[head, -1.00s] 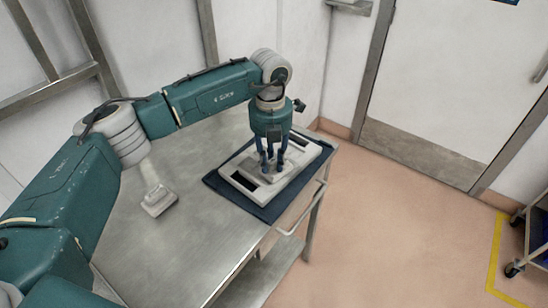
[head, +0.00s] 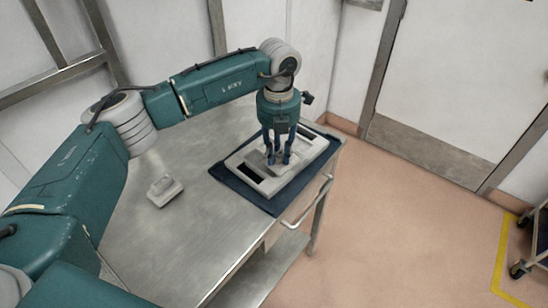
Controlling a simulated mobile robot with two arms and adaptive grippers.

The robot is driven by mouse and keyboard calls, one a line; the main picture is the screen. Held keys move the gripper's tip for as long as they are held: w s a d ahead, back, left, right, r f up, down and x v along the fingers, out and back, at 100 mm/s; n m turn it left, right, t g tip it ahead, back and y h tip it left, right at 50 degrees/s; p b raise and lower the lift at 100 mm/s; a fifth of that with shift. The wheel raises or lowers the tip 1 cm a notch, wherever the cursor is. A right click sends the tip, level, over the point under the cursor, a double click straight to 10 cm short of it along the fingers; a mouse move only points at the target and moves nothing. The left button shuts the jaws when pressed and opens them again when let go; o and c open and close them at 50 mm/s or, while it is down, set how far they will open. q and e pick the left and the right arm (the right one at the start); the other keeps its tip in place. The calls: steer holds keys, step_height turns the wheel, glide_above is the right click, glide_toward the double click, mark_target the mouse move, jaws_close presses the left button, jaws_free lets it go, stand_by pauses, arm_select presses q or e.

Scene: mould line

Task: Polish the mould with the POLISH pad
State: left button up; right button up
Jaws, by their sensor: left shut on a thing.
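The mould (head: 243,162) is a pale, flat rectangular block with dark recesses. It lies on a dark blue mat (head: 232,184) at the far right part of the metal table. My left gripper (head: 277,160) points down over the middle of the mould. It is shut on a small pale pad (head: 268,171), mostly hidden by the fingers. The pad is at the mould's top face; I cannot tell whether they touch. No label on the held pad is readable. A second pale pad (head: 165,189) with a raised grip lies loose on the table, left of the mat. My right gripper is out of view.
The metal table (head: 190,235) has bare room in front and around the loose pad. A rail handle (head: 308,207) runs along its right side. Walls stand close behind. A dark-wheeled trolley (head: 535,240) stands at the far right beyond open floor.

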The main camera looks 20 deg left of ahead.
arm_select(q)
steer(key=shift+w+d+b, duration=0.25)
steer(key=shift+w+d, duration=0.15)
steer(key=shift+w, duration=0.4)
steer(key=shift+w+d+b, duration=0.25)
steer(key=shift+w+d, duration=0.1)
steer(key=shift+w, duration=0.4)
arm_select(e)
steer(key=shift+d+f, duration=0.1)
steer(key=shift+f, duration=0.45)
